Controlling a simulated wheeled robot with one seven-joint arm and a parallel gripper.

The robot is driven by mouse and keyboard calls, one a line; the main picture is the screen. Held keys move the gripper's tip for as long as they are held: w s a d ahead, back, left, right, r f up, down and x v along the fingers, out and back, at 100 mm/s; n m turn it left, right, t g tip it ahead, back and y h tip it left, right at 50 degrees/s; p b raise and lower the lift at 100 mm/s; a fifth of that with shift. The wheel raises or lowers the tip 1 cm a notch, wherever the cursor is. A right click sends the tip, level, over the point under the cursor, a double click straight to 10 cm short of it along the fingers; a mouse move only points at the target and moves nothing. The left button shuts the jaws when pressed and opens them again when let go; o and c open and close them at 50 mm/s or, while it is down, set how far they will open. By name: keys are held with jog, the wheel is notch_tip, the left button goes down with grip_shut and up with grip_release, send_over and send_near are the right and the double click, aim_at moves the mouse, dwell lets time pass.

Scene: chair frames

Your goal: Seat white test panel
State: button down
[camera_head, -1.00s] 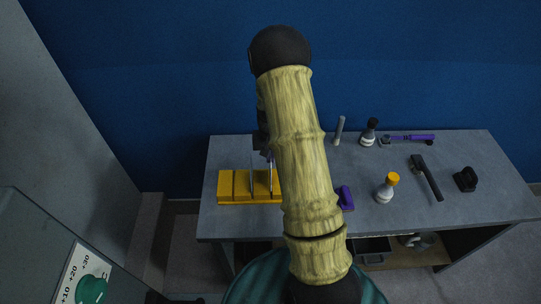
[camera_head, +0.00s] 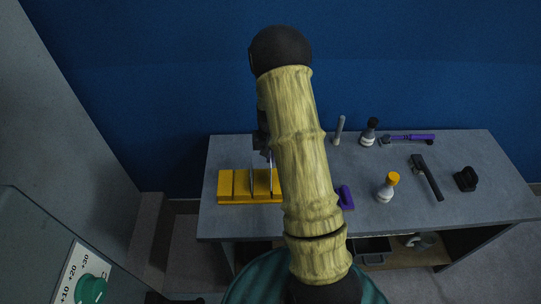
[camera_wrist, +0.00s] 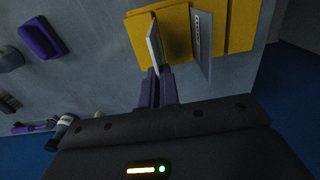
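The white panel (camera_wrist: 154,44) stands upright at the yellow rack (camera_wrist: 238,28). Its near end lies between the two purple fingertips of my gripper (camera_wrist: 158,86), which appear closed on it. Its far edge meets the rack, but how deep it sits in a slot is not clear. A second, grey panel (camera_wrist: 202,42) with a strip of dark marks stands beside it, apart from the fingers. In the head view the rack (camera_head: 232,187) is at the table's left. The held panel (camera_head: 271,178) is partly hidden by my arm, and the other panel (camera_head: 252,176) is left of it.
On the grey table (camera_head: 310,222) a purple block (camera_head: 345,197) lies right of the rack. An orange-capped bottle (camera_head: 388,188), a dark-capped bottle (camera_head: 369,132), a black hammer-like tool (camera_head: 427,177), a purple tool (camera_head: 410,138) and a black block (camera_head: 466,179) are farther right. A blue wall (camera_head: 420,70) is behind.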

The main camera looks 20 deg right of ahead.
jog(key=shift+f+b, duration=1.55)
jog(key=shift+f, duration=0.7)
jog(key=c, duration=1.6)
grip_release()
jog(key=shift+o, duration=0.2)
jog(key=shift+r, duration=0.15)
notch_tip(320, 180, up, 17)
jog(key=b, duration=0.3)
jog(key=shift+b, duration=0.35)
